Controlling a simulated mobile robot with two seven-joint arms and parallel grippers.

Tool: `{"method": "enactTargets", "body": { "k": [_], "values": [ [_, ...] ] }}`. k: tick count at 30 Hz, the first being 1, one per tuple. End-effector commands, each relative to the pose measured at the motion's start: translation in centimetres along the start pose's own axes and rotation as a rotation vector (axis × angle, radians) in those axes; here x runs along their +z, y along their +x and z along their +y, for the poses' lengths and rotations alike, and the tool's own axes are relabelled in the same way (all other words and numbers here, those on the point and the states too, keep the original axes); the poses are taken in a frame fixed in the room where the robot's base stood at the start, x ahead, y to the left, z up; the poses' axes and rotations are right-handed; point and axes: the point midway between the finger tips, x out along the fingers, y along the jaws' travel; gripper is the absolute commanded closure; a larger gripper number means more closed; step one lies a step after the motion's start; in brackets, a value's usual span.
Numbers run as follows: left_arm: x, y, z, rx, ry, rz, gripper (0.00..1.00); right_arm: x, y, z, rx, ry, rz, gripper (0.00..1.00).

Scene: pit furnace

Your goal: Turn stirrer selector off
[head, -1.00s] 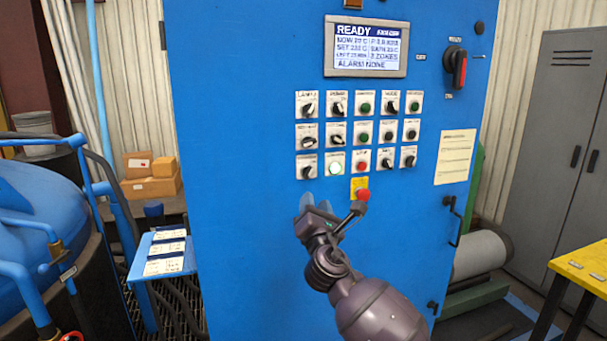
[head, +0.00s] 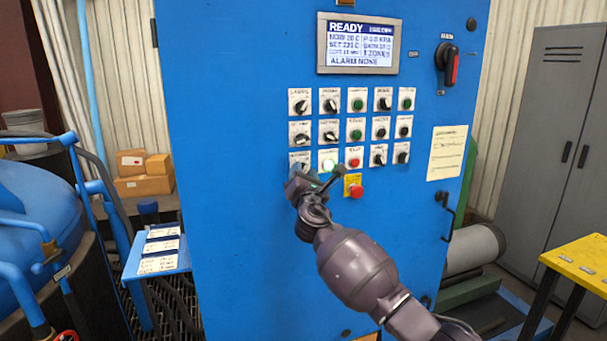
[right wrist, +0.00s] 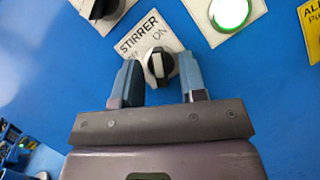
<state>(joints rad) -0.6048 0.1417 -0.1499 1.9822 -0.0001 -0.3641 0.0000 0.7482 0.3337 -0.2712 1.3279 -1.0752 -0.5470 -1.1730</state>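The stirrer selector (right wrist: 160,66) is a black knob with a pale pointer line on a white plate marked STIRRER, in the right wrist view. ON reads to its upper right; the other word at its left is partly hidden by a finger. The pointer seems turned toward ON. My right gripper (head: 300,177) is open, with one blue-grey finger on each side of the knob. I cannot tell whether the fingers touch it. In the head view the selector's plate (head: 300,157) is at the panel's lower left, its knob mostly hidden by my gripper. My left gripper is out of view.
A lit button (head: 328,160) and a red button (head: 354,162) are just right of the selector. A red emergency button (head: 355,190) sits on a yellow plate close to my right gripper. Another selector (head: 301,138) is directly above. The blue cabinet front (head: 240,240) below is clear.

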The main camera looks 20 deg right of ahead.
Motion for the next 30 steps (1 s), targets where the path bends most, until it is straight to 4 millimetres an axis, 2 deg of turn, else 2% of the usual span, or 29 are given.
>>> {"method": "enactTargets", "body": {
  "k": [10,15,18,30],
  "values": [
    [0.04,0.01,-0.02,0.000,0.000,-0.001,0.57,0.03,0.28,0.02,0.000,0.001,0.000,0.62],
    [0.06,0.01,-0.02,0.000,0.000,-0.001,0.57,0.03,0.27,0.01,0.000,0.001,0.000,0.88],
    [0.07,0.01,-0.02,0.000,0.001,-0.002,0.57,0.03,0.26,0.00,0.000,0.001,0.000,1.00],
    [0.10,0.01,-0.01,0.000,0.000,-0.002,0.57,0.09,0.29,-0.09,0.021,-0.051,-0.001,1.00]
  ]
}}
